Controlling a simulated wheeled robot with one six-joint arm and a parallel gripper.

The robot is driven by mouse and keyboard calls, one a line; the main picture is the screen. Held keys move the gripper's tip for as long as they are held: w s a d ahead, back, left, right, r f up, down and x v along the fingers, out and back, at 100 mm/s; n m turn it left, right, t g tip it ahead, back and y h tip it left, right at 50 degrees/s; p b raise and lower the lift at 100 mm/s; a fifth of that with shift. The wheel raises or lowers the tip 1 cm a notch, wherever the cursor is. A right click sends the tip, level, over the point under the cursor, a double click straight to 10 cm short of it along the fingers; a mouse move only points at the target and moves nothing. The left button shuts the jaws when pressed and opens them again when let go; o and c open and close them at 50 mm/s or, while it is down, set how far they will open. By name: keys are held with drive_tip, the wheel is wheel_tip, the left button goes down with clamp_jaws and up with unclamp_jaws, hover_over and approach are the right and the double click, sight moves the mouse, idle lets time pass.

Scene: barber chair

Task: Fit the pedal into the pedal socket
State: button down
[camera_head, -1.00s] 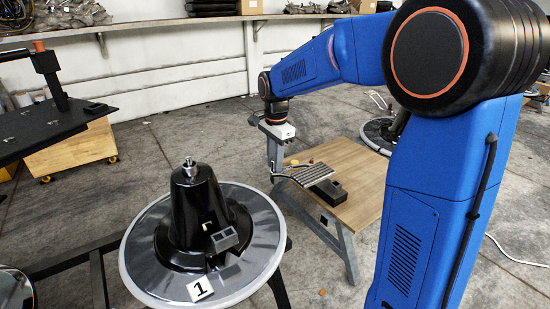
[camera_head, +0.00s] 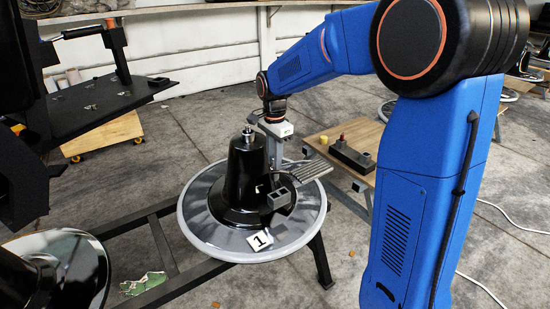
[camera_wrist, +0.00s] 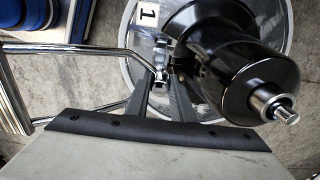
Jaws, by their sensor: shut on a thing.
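The pedal has a bent chrome rod and a ribbed foot plate (camera_head: 308,171). My gripper (camera_head: 277,172) is shut on the pedal's rod, just right of the black cone (camera_head: 240,180) of the chair base marked 1. The pedal socket (camera_head: 279,198), a grey square block, sits low on the cone's right front, below the pedal. In the wrist view, the fingertips (camera_wrist: 160,82) are around the chrome rod (camera_wrist: 80,47), and the foot plate (camera_wrist: 14,92) shows at the left edge. The pedal looks apart from the socket; the rod's inner end is partly hidden by the fingers.
The round base disc (camera_head: 205,235) rests on a dark metal frame (camera_head: 195,285). A wooden table (camera_head: 330,135) with a black block stands behind, to the right. A second round base (camera_head: 85,270) is at lower left. A dark bench (camera_head: 95,105) stands at upper left.

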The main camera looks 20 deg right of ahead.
drive_tip(key=shift+f, duration=0.15)
wheel_tip(320, 180, down, 11)
idle(2.2)
drive_tip(key=shift+f, duration=0.3)
idle(1.0)
drive_tip(key=c, duration=1.5)
unclamp_jaws()
drive_tip(key=shift+o, duration=0.2)
drive_tip(key=shift+r, duration=4)
